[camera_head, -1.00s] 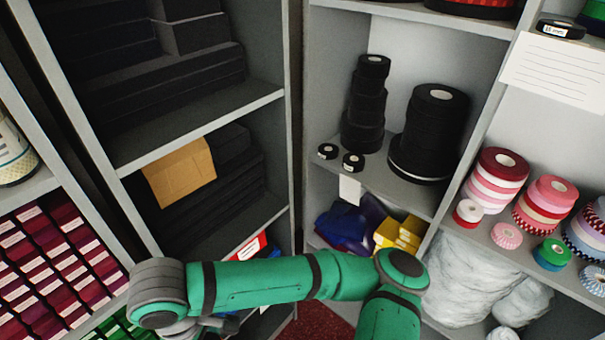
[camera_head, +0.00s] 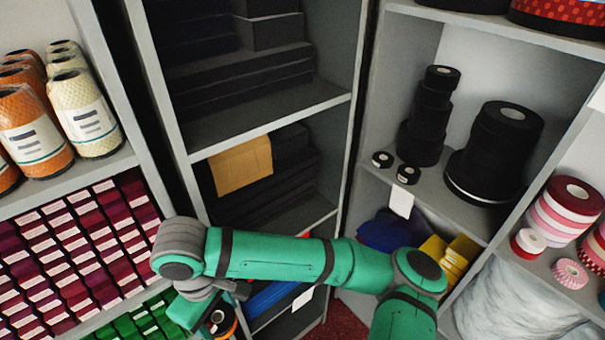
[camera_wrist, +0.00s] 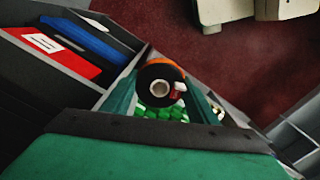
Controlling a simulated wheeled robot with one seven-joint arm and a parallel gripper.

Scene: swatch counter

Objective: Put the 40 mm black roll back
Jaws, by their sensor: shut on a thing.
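My gripper (camera_wrist: 163,88) is shut on a black roll (camera_wrist: 152,92), which shows an orange edge and a pale core in the wrist view. In the head view the held roll (camera_head: 222,322) shows partly below my wrist, at the lower left. I cannot read its size. On the right-hand shelf stand a narrow stack of black rolls (camera_head: 426,122) and a wider stack (camera_head: 497,150). Two small black rolls (camera_head: 382,159) (camera_head: 408,174) with white labels lie in front of them, near a blank-looking white tag (camera_head: 401,201) on the shelf edge.
My arm crosses the front of the shelves. Dark red swatch boxes (camera_head: 80,240) and green ones (camera_head: 142,322) fill the left unit, below orange and cream cones (camera_head: 88,115). Pink and red rolls (camera_head: 563,210) stand at the right. Red floor (camera_wrist: 225,65) is open beyond the gripper.

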